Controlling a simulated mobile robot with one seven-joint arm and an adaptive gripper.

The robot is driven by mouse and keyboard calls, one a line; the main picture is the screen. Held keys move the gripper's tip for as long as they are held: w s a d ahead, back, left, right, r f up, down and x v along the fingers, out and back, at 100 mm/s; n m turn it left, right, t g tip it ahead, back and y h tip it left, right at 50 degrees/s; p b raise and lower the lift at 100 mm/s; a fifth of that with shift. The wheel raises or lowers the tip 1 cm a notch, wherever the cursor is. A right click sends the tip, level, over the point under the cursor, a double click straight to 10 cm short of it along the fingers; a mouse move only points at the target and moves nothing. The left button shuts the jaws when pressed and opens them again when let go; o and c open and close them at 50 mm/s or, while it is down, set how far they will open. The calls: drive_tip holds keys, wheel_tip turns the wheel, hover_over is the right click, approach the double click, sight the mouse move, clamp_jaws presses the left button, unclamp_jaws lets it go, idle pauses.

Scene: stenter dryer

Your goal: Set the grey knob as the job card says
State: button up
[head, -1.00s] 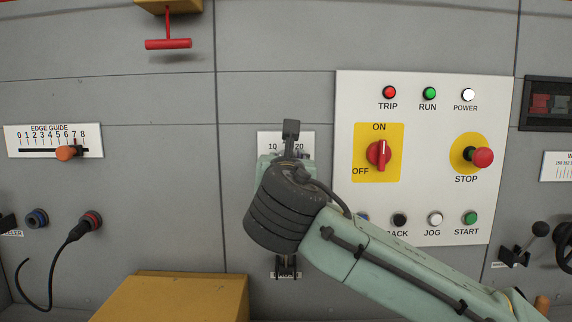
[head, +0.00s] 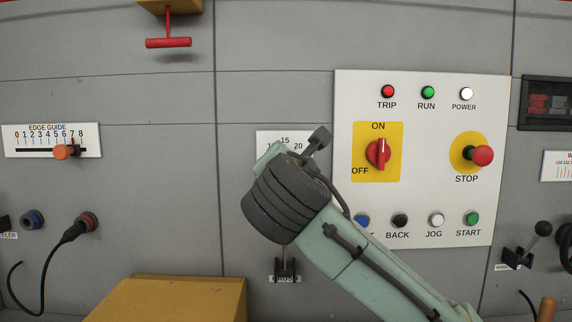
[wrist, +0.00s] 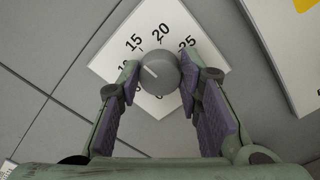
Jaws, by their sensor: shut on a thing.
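The grey knob (wrist: 158,74) is round, with a white pointer line, on a white dial plate (wrist: 180,22) marked 15, 20 and 25, with other numbers partly covered. In the wrist view, the line points up-left, roughly between the 10 and 15 marks. My gripper (wrist: 159,80) is shut on the knob, one finger on each side. In the head view, my gripper and wrist hide the knob, and only the top of the dial plate (head: 268,139) shows. I cannot identify a job card for certain; a white card (head: 558,166) at the right edge is cut off.
Right of the dial is a white control panel (head: 345,220) with a red switch (head: 379,153) and a stop button (head: 482,155). An edge guide slider (head: 63,152) is at left. A yellow box (head: 170,300) stands below, and a small lever (head: 286,268) sits under my wrist.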

idle(0.5)
drive_tip(key=o, duration=1.2)
drive_tip(key=shift+c, duration=0.2)
drive_tip(key=s, duration=1.2)
